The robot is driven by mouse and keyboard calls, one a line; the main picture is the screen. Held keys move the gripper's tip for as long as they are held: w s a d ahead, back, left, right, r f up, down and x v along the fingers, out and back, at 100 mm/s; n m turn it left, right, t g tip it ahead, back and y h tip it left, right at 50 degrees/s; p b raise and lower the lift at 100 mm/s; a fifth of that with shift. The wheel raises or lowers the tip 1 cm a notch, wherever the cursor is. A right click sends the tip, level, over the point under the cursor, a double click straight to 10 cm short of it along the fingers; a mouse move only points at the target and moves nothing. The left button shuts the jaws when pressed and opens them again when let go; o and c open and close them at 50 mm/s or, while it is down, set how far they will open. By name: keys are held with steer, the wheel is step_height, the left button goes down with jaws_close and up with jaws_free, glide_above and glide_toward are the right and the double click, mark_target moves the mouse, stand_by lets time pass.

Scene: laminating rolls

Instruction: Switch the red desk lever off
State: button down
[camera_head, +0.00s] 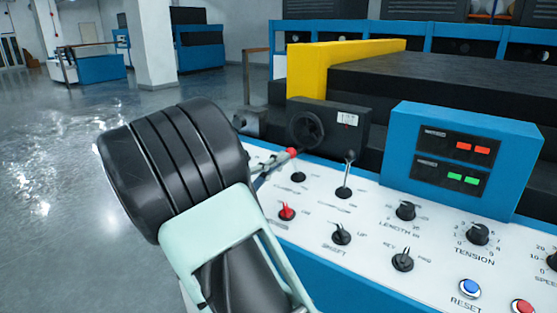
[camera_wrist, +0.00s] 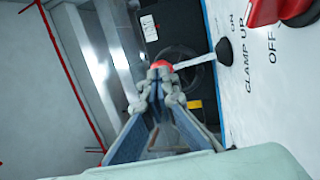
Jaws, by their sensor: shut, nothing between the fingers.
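A lever with a red tip (camera_head: 292,152) stands on the white control desk (camera_head: 375,235), just at the end of my gripper (camera_head: 279,161). In the wrist view its red tip (camera_wrist: 162,65) shows right beyond my fingertips (camera_wrist: 160,76), and its pale shaft runs right to a black base. I cannot tell whether the fingers touch it. My gripper is shut and empty. A small red toggle (camera_head: 286,212) sits nearer on the desk; a large red part (camera_wrist: 278,10) shows at the wrist view's top right, beside the printed ON and OFF.
A black-knobbed lever (camera_head: 345,178) stands right of the red-tipped one. Several black dials, a blue button (camera_head: 470,288) and a red button (camera_head: 522,306) are nearer. A blue display box (camera_head: 465,155) rises behind them. Open floor (camera_head: 60,200) lies left.

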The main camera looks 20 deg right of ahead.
steer(key=d+r+y+p, duration=0.1)
steer(key=p, duration=0.1)
steer(key=w+d+r+g+y+p, duration=0.1)
steer(key=y+p, duration=0.1)
steer(key=w+d+r+g+y+p, duration=0.1)
steer(key=p, duration=0.2)
steer(key=shift+w+d+r+n, duration=0.1)
steer(key=shift+d+r+n, duration=0.1)
steer(key=shift+d+n, duration=0.1)
steer(key=shift+w+d+g+y+p, duration=0.5)
steer(key=shift+d+y+p, duration=0.15)
steer(key=shift+y+p, duration=0.45)
steer(key=shift+f, duration=0.1)
steer(key=shift+a, duration=0.1)
steer(key=shift+s+a+r, duration=0.25)
steer(key=shift+a, duration=0.25)
steer(key=v, duration=1.2)
steer(key=shift+a+f, duration=0.3)
steer(key=shift+a, duration=0.15)
